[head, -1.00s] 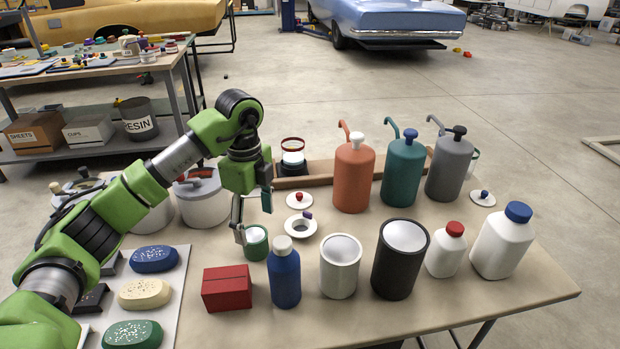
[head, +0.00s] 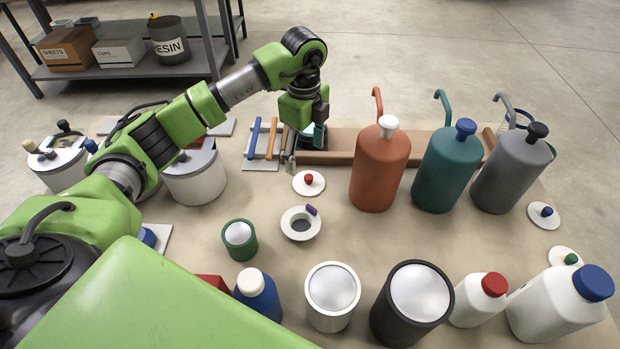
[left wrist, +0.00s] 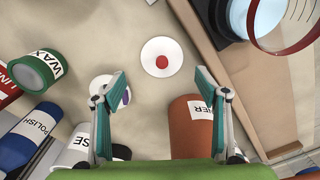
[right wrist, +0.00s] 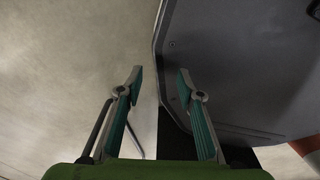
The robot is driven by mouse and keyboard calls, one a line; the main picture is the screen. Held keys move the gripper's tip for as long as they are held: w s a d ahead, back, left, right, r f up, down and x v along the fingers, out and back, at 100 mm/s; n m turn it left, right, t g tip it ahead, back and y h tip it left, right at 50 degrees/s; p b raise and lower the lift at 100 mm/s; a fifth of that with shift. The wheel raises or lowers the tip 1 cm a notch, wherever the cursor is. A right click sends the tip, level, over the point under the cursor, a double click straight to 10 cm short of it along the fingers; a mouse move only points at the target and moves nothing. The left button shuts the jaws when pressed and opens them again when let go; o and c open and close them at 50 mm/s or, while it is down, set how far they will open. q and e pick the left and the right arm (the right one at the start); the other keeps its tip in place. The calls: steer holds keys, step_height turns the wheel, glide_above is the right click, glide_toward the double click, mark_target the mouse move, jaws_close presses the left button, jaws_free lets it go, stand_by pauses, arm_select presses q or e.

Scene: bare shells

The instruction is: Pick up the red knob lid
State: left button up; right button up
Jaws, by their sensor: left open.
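The red knob lid (head: 309,183) is a white disc with a small red knob. It lies flat on the table, between the white ring-shaped lid with a purple knob (head: 301,223) and the wooden tray (head: 345,158). My left gripper (head: 304,150) is open and empty, above the table just behind the lid in the head view. In the left wrist view, the lid (left wrist: 162,62) shows whole, beyond the open fingertips (left wrist: 160,82) and centred between them. My right gripper (right wrist: 160,75) is open and empty, over bare floor and a dark grey panel.
An orange pump bottle (head: 380,170) stands right of the lid, with teal (head: 447,170) and grey (head: 512,175) ones beyond. A green WAX tin (head: 240,239) stands front left. Several bottles and cups line the front. Table around the lid is bare.

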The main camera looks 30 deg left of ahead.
mark_target(307, 176)
arm_select(q)
step_height(307, 176, down, 3)
steer(key=shift+w+f, duration=0.1)
steer(key=shift+w, duration=0.05)
steer(key=shift+d+f+p, duration=0.15)
steer(key=shift+f+p, duration=0.45)
steer(key=shift+f, duration=2)
steer(key=c, duration=1.9)
